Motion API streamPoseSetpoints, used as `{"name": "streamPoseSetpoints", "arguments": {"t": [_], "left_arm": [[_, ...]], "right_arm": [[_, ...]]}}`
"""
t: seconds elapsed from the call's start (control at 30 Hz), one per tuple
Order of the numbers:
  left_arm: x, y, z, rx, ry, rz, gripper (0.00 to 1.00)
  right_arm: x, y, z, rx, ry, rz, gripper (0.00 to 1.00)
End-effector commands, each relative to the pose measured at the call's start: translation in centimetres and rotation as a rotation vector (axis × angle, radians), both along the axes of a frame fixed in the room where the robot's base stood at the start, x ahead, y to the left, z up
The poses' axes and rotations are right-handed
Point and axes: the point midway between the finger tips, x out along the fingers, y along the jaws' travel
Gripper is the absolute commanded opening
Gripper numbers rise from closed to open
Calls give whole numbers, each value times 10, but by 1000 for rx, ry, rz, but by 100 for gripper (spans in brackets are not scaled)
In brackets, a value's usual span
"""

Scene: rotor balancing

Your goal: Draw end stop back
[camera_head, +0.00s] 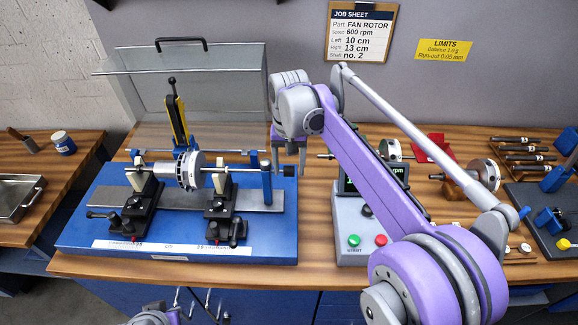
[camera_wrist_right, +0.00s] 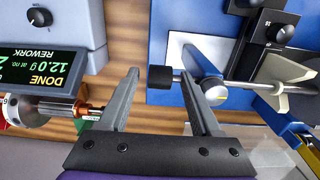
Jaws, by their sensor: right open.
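The balancing machine (camera_head: 75,236) has a blue bed. Its end stop is a rod with a black knob (camera_head: 289,170) through a blue post (camera_head: 266,186) at the right end. The rotor (camera_head: 188,171) lies across two black supports. My right gripper (camera_head: 290,166) is open and points down at the knob. In the right wrist view the knob (camera_wrist_right: 160,77) shows between the two open fingertips (camera_wrist_right: 161,74), with no visible grip on it. The blue post (camera_wrist_right: 203,65) is just right of the right finger. Part of my left arm shows at the bottom edge; its gripper is not visible.
The control box (camera_head: 352,213) stands right of the bed; its display (camera_wrist_right: 40,70) reads "DONE" and "REWORK". A spare rotor (camera_head: 391,149) lies behind it. A clear hood (camera_head: 195,88) stands open behind the machine. Bare wood shows between bed and box.

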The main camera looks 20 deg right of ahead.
Motion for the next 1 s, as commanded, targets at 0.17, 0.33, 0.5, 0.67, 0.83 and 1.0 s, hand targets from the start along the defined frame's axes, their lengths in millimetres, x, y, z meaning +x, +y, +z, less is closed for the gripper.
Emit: {"name": "streamPoseSetpoints", "arguments": {"t": [0.17, 0.33, 0.5, 0.67, 0.83, 1.0], "left_arm": [[0, 0, 0, 0, 0, 0, 0], [0, 0, 0, 0, 0, 0, 0], [0, 0, 0, 0, 0, 0, 0], [0, 0, 0, 0, 0, 0, 0], [0, 0, 0, 0, 0, 0, 0], [0, 0, 0, 0, 0, 0, 0]], "right_arm": [[0, 0, 0, 0, 0, 0, 65], [0, 0, 0, 0, 0, 0, 43], [0, 0, 0, 0, 0, 0, 13], [0, 0, 0, 0, 0, 0, 0], [0, 0, 0, 0, 0, 0, 0], [0, 0, 0, 0, 0, 0, 0]]}}
